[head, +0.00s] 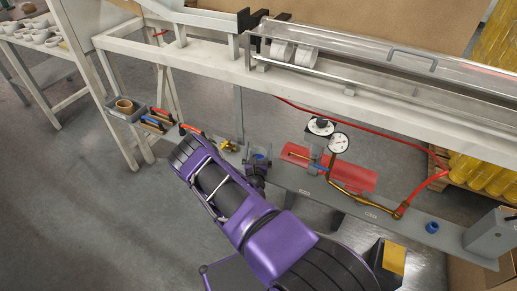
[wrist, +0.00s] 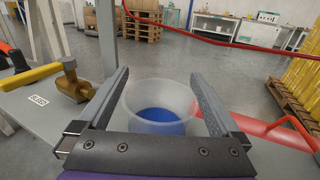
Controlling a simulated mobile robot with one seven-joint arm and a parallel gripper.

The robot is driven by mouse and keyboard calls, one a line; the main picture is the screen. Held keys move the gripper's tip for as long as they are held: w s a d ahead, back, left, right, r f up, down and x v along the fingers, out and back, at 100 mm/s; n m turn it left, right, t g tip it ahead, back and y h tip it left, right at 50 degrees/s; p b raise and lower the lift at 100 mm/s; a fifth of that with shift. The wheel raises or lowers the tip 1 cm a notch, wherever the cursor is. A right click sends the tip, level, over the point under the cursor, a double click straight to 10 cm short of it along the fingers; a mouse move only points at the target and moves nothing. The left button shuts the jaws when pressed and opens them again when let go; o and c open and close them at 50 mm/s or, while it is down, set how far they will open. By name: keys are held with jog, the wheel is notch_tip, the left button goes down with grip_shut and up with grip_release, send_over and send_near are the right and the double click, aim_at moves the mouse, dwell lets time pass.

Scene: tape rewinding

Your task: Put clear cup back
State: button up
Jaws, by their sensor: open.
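A clear, see-through cup (wrist: 160,92) stands upright between the two fingers of my gripper (wrist: 159,76) in the wrist view. Blue shows through its lower part; I cannot tell whether the blue is inside the cup or beneath it. My gripper is open, with one finger on each side of the cup. In the head view my gripper (head: 257,163) is over the grey lower shelf (head: 290,183), with a small blue patch between its fingers. The cup's clear wall is hard to make out there.
A brass valve with a yellow handle (wrist: 72,80) is left of the gripper. A blue ring (head: 431,227) sits farther right. A white beam (head: 350,95) runs above the shelf.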

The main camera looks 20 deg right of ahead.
jog(key=p+v, duration=0.1)
jog(key=v, duration=1.1)
jog(key=shift+r+p, duration=0.15)
jog(key=shift+p, duration=0.2)
